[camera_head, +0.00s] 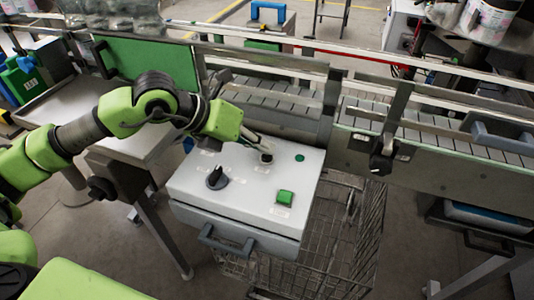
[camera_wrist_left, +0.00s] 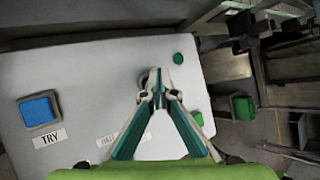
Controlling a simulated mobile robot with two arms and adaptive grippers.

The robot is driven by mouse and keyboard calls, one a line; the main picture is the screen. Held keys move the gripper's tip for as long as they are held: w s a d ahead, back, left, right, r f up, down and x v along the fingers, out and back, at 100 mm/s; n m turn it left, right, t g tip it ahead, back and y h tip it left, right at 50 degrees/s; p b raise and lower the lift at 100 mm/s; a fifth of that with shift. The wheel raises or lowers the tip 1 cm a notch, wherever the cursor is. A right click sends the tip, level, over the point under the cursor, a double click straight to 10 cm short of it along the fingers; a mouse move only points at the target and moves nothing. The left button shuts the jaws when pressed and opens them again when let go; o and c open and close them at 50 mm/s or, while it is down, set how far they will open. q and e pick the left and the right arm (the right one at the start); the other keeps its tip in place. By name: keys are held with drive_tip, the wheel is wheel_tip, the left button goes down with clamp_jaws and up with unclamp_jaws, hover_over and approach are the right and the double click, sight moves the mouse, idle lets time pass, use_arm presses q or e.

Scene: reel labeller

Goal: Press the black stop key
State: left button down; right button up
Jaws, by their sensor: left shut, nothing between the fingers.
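A pale grey control box (camera_head: 235,200) has its sloping top towards me. The black stop key (camera_head: 267,157) is near its far edge, mostly covered by my left gripper (camera_head: 258,145). The gripper's fingers are shut and empty, with their tips at or just above the key; I cannot tell whether they touch it. In the left wrist view the closed fingertips (camera_wrist_left: 154,88) hide most of the key, and a label beneath is partly covered. My right gripper is not in view.
The box also carries a black rotary knob (camera_head: 215,178), a green square key (camera_head: 285,196), a green round lamp (camera_head: 300,158) and a blue key (camera_wrist_left: 39,110) labelled TRY. A conveyor (camera_head: 270,105) runs behind. A wire cart (camera_head: 345,215) stands beside the box.

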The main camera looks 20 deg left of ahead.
sight(264, 157)
use_arm(q)
drive_tip(key=shift+r, duration=0.35)
drive_tip(key=shift+r+p, duration=1.4)
drive_tip(key=shift+r, duration=1.1)
drive_tip(key=shift+r, duration=0.1)
